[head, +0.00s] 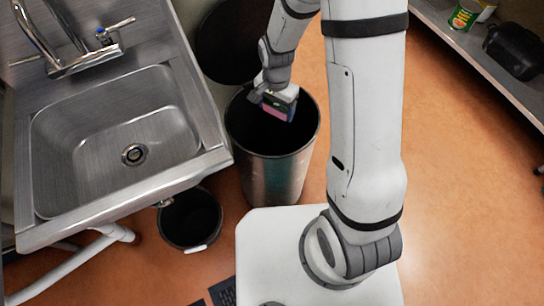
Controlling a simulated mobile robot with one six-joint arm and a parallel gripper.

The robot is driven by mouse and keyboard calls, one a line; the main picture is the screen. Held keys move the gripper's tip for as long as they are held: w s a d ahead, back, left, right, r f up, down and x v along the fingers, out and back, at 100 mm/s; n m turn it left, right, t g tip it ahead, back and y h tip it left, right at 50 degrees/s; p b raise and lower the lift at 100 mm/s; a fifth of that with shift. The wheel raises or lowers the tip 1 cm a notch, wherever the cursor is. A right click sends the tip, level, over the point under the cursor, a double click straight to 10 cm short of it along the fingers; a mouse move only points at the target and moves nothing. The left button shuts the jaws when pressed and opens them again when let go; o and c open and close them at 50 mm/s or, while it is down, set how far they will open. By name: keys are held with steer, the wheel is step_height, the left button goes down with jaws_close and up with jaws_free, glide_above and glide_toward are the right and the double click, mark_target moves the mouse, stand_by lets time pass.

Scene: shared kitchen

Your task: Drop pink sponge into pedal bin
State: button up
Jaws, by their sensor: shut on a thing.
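The pedal bin (275,178) is a tall metal cylinder with a dark inside, standing on the floor to the right of the sink. Its dark round lid (225,42) is up behind it. My gripper (275,98) is over the bin's open mouth and is shut on the pink sponge (277,111). Only part of the sponge shows, with a pink face and a darker, greenish top. I cannot tell from this view whether the sponge is above the rim or slightly below it.
A steel sink (110,130) with a tap (50,55) stands at the left. A small dark bucket (190,218) is on the floor under the sink's corner. A shelf (480,55) at the upper right holds a can (463,17) and a black object (515,50). The orange floor at right is clear.

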mark_target(276, 116)
step_height(276, 116, down, 4)
steer(key=b, duration=0.2)
steer(key=shift+f+b, duration=0.25)
steer(key=shift+b, duration=0.1)
steer(key=o, duration=1.1)
steer(key=shift+r, duration=0.1)
steer(key=shift+r+p, duration=0.9)
steer(key=shift+r, duration=2.95)
